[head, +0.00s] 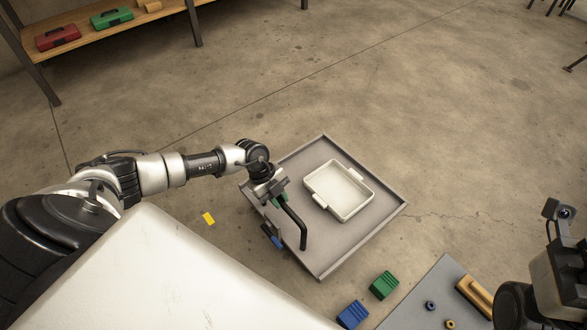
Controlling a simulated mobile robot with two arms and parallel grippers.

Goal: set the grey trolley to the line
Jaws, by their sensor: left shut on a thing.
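The grey trolley (375,215) stands on the concrete floor in the middle of the head view. It has a flat deck with a low rim and a dark bent handle (295,228) at its left side. My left gripper (275,193) is shut on the handle near its upper left end; the arm hides part of that edge. A small yellow mark (208,218) lies on the floor left of the trolley, apart from it. My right gripper (562,215) shows partly at the right edge, away from the trolley; its fingers are unclear.
A white tray (347,211) sits on the deck. Green (385,285) and blue (352,315) blocks and a grey surface (418,292) with small parts are at the bottom. A wooden bench (145,24) with red and green boxes stands upper left. The floor beyond the trolley is clear.

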